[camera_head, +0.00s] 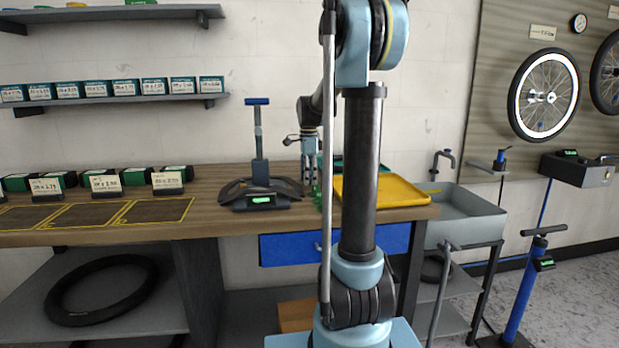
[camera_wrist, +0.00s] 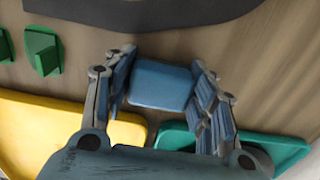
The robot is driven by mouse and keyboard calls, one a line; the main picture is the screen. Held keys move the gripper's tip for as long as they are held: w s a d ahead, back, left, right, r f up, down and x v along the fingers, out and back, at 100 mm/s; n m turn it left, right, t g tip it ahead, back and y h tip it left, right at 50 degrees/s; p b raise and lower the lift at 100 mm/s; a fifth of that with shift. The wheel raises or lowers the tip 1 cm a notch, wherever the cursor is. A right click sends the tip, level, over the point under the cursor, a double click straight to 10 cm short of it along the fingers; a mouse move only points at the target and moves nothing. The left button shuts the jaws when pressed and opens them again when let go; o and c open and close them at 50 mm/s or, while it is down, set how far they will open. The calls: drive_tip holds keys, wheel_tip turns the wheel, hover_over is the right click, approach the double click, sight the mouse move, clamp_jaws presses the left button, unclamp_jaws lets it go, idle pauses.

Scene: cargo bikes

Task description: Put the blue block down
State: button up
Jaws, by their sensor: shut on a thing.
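The blue block (camera_wrist: 161,84) is between the two fingers of my gripper (camera_wrist: 163,65) in the wrist view, and the gripper is shut on it. The brown wooden bench top (camera_wrist: 185,45) lies below it. I cannot tell whether the block touches the wood or hangs above it. In the head view my gripper (camera_head: 311,172) points down over the bench, between the dark stand and the yellow tray, partly behind my own arm. The block cannot be made out there.
A yellow tray (camera_head: 400,191) and a green tray (camera_wrist: 285,150) lie close by. A green block (camera_wrist: 42,50) stands on the wood to the left in the wrist view. A dark stand (camera_head: 260,190) with a blue top is left of the gripper. Labelled boxes (camera_head: 104,184) line the bench's left.

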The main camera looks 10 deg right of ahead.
drive_tip(key=shift+s+f, duration=0.35)
drive_tip(key=shift+c, duration=0.2)
drive_tip(key=o, duration=1.2)
drive_tip(key=shift+o, duration=1)
drive_tip(key=shift+w+f, duration=0.55)
drive_tip(key=shift+w, duration=0.15)
drive_tip(key=shift+s+r, duration=0.3)
drive_tip(key=shift+c, duration=0.4)
drive_tip(key=shift+r, duration=0.15)
wheel_tip(320, 180, up, 13)
